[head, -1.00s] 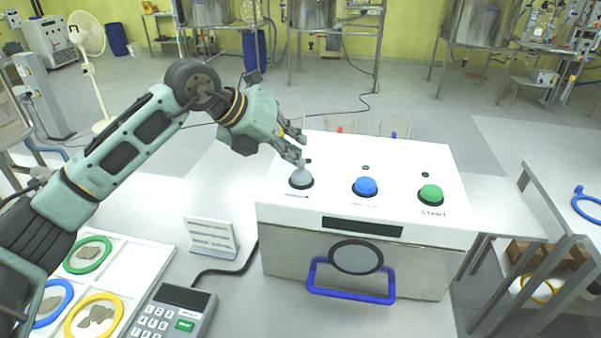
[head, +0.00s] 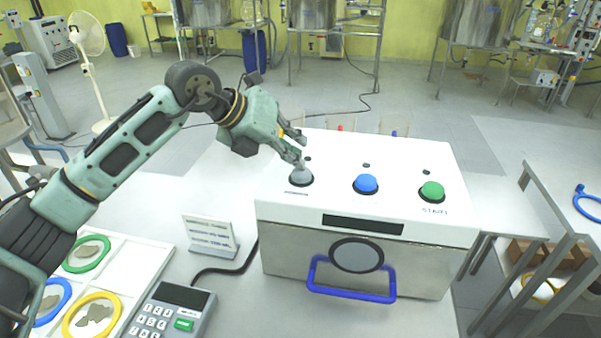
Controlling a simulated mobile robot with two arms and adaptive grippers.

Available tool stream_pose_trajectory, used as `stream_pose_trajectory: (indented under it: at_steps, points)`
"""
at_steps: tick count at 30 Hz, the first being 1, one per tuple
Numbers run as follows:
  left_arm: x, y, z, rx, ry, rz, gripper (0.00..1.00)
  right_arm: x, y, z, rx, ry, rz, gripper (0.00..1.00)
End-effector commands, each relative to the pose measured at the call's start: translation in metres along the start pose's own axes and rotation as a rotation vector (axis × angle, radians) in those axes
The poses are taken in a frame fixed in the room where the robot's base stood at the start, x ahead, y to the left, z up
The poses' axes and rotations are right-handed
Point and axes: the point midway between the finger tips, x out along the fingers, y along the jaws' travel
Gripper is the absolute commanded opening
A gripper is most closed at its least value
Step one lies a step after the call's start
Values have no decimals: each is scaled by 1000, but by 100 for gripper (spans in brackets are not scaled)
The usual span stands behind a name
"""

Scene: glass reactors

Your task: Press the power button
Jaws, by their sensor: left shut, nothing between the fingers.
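The white machine box (head: 330,182) stands on the table with three domed buttons on its top. The grey button (head: 300,176) is at the left, the blue button (head: 366,184) in the middle, and the green button (head: 432,191) at the right, marked "Start". The label by the grey button is too small to read. My left gripper (head: 299,163) is shut and empty, its fingertips pointing down at the top of the grey button. They appear to touch it or hover just above it; I cannot tell which. My right gripper is not in view.
A small sign (head: 211,236) and a keypad device (head: 173,312) stand left of the box. A white tray (head: 146,262) with coloured rings lies at the lower left. A blue handle (head: 350,294) sticks out from the box front. Bare table lies between sign and box.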

Motion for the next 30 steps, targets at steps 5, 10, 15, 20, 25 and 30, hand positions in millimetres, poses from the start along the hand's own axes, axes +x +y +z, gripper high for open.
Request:
stream_pose_trajectory:
  at_steps: [5,10,15,20,25,30]
  points:
    - [0,0,0,0,0,0,0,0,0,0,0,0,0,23]
    - [0,0,0,0,0,0,0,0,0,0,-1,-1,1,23]
    - [2,2,-1,0,0,1,0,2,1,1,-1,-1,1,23]
    - [1,1,-1,0,0,1,0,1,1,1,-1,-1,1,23]
    - [-3,-2,3,0,0,0,0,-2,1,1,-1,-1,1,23]
    - [-7,-4,5,0,0,0,0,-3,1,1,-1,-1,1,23]
